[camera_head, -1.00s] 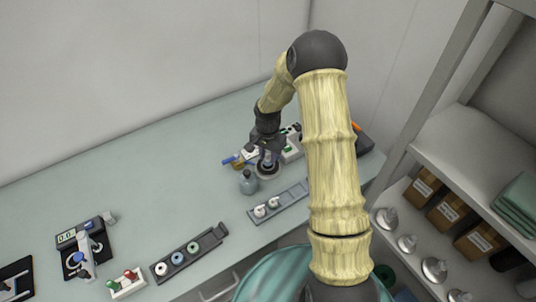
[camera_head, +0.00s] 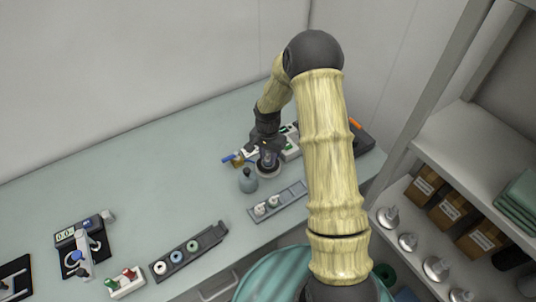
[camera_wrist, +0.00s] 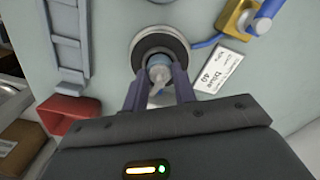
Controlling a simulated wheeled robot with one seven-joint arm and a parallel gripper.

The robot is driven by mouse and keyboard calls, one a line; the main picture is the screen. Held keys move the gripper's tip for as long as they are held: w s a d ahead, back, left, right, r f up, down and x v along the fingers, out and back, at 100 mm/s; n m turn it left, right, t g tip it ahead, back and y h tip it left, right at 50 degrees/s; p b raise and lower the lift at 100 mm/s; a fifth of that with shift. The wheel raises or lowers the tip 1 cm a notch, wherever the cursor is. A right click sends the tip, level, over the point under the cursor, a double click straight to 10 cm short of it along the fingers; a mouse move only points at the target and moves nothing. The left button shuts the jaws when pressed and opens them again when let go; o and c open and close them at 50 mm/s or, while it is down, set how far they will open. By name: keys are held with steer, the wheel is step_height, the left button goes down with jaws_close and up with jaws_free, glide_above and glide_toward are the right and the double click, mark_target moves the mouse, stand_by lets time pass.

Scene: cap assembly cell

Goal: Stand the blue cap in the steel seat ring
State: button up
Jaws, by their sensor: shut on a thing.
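My gripper (camera_head: 267,151) points down over the steel seat ring (camera_head: 269,173) on the bench. In the wrist view the ring (camera_wrist: 137,52) is a round grey rim around a dark band with a pale centre. The two fingers are shut on a small pale blue cap (camera_wrist: 159,73), which sits between their tips. The cap overlaps the near part of the ring's opening in the wrist view. I cannot tell whether it touches the ring or hangs just above it. In the head view the cap is mostly hidden by the gripper.
A grey rack (camera_head: 290,197) with white parts lies in front. A brass block (camera_wrist: 236,18) with a blue handle and a printed card (camera_wrist: 222,70) lie beside the ring.

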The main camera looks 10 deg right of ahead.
steer(key=shift+f, duration=0.15)
stand_by(0.4)
steer(key=o, duration=0.7)
steer(key=shift+o, duration=0.2)
steer(key=shift+r+p, duration=2.3)
steer(key=shift+r, duration=1.25)
